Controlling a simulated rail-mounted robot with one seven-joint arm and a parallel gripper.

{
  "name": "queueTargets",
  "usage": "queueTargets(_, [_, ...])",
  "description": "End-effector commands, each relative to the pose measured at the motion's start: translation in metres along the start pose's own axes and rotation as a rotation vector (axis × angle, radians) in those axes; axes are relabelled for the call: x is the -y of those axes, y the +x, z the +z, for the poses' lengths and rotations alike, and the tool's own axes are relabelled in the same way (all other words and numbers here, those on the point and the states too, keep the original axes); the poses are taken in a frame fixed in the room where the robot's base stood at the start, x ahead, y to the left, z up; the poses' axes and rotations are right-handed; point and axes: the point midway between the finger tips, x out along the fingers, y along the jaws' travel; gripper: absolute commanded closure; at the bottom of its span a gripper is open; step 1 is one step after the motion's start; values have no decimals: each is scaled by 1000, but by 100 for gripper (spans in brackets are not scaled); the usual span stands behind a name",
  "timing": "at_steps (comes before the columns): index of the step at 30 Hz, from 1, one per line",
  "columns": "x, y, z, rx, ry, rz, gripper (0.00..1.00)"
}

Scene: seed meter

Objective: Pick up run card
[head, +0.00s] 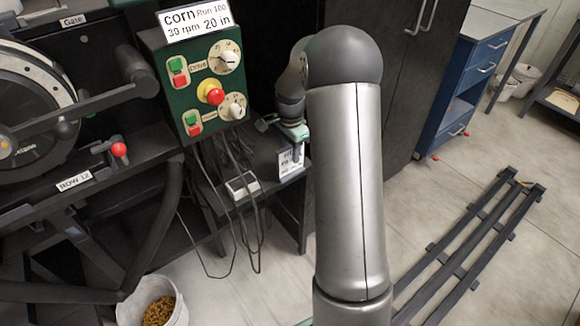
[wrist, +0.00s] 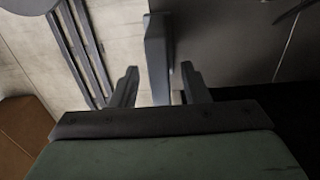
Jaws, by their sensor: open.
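A small white card with dark print (head: 291,162) stands upright on the dark shelf beside the control box; its print is too small to read. My gripper (head: 297,149) is just above it, pointing down, partly hidden by my arm. In the wrist view my gripper (wrist: 159,88) is open, with its two fingers apart. A thin grey upright slab (wrist: 157,50), likely this card seen edge-on, shows between the fingers, with gaps on both sides. A larger white card reading "corn Run 100, 30 rpm 20 in" (head: 197,18) sits on top of the green control box (head: 197,85).
A small white-topped device (head: 242,185) lies on the shelf (head: 262,160) left of the small card, with dark cables hanging nearby. A bucket of seed (head: 155,303) stands on the floor. A blue drawer cabinet (head: 470,75) and dark floor rails (head: 475,240) are at the right.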

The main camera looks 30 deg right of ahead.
Motion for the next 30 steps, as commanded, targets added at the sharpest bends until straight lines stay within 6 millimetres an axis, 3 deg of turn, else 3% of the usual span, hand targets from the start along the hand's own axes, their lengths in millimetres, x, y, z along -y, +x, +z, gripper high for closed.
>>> queueTargets(6, [0,33,1,2,1,3,58])
queueTargets(13, [0,36,1,1,0,1,58])
queueTargets(18, [0,36,1,1,0,1,100])
queueTargets(30, [1,31,1,0,1,-1,100])
